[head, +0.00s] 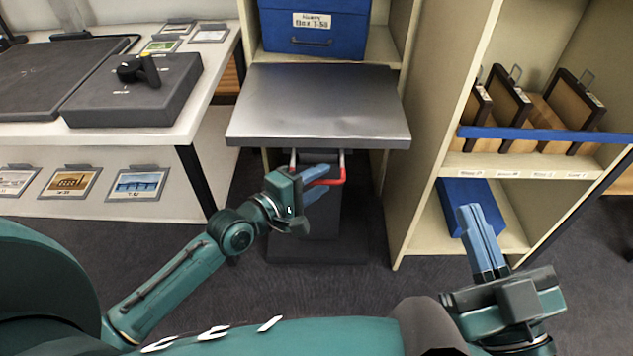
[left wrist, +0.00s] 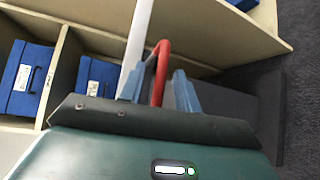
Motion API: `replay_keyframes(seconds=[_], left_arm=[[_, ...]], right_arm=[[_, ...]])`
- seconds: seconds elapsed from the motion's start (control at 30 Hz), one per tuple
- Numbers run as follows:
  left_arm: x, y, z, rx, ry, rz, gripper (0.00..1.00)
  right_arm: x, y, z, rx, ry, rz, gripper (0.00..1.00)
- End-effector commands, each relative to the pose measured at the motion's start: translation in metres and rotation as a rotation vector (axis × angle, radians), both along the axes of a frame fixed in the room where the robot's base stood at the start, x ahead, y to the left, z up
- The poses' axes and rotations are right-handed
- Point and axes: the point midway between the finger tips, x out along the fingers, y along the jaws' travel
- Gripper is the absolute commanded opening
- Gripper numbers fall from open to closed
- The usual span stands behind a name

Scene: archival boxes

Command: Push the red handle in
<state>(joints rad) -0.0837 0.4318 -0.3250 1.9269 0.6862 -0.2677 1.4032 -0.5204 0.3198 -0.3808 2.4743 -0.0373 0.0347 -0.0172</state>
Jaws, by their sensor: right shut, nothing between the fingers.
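The red handle (head: 343,178) is a bent bar on pale rods under the front edge of a metal lift platform (head: 320,100). In the head view my left gripper (head: 321,183) is at the handle's left part and hides some of it. In the left wrist view the red handle (left wrist: 158,75) runs between the two blue fingers of my left gripper (left wrist: 157,84). The fingers stand apart, with gaps showing beside the bar. I cannot tell whether either finger touches it. My right gripper (head: 472,212) is shut and empty, away at the lower right.
A blue box (head: 315,28) sits on a shelf behind the platform. A shelf unit (head: 425,170) with several brown folders and a blue strip (head: 545,133) stands on the right. A white table (head: 165,136) with a dark grey case is on the left. The platform's top is bare.

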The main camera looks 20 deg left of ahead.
Motion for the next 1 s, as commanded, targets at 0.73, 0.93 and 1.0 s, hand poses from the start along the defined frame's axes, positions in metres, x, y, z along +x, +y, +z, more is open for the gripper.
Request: replay_keyframes(seconds=[0.73, 0.93, 1.0], left_arm=[[-0.0005, 0.0004, 0.0000, 0.000, 0.000, 0.000, 0.00], [-0.0002, 0.0005, 0.0000, 0.000, 0.000, 0.000, 0.00], [0.0029, 0.0014, 0.0003, 0.001, 0.000, 0.000, 0.00]], right_arm=[[-0.0006, -0.0002, -0.0019, -0.003, 0.008, -0.001, 0.00], [-0.0006, -0.0001, -0.0020, -0.003, 0.008, -0.001, 0.00], [-0.0006, 0.0000, -0.0015, -0.002, 0.009, 0.000, 0.00]])
